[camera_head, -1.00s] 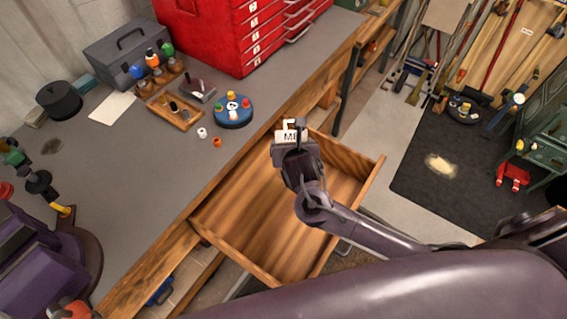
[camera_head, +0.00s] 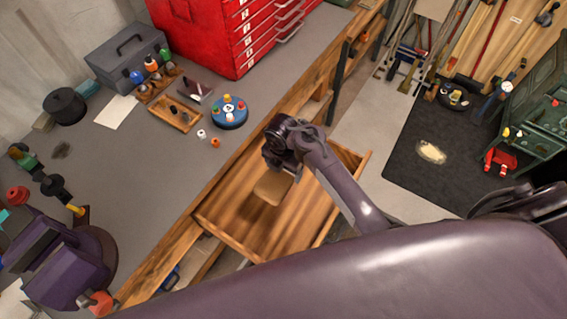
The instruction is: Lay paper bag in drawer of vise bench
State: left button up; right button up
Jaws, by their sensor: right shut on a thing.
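The bench drawer (camera_head: 330,195) is pulled open, a wooden box with a striped floor, in the middle of the view. My right gripper (camera_head: 279,168) points down over it. It is shut on the paper bag (camera_head: 272,187), a small tan shape that shows just below the gripper. The bag is inside the drawer's outline, with a dark shadow on the drawer floor below and left of it. I cannot tell whether it touches the floor. The gripper hides the bag's upper part and its fingertips are not clear. My left gripper is not in view.
The grey-topped vise bench (camera_head: 130,185) carries a purple vise (camera_head: 60,255) at left. A red drawer cabinet (camera_head: 215,35), a grey toolbox (camera_head: 125,58) and a blue round holder (camera_head: 229,112) stand on it. The rest of the drawer floor looks empty.

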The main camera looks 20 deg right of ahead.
jog(key=shift+s+a+f, duration=0.1)
jog(key=shift+s+f, duration=0.05)
jog(key=shift+s, duration=0.05)
jog(key=shift+f, duration=1.95)
jog(key=shift+w+f+b, duration=0.1)
jog(key=shift+f+b, duration=2.55)
jog(key=shift+f, duration=1.15)
jog(key=o, duration=1)
notch_tip(320, 180, up, 8)
jog(key=shift+f, duration=0.1)
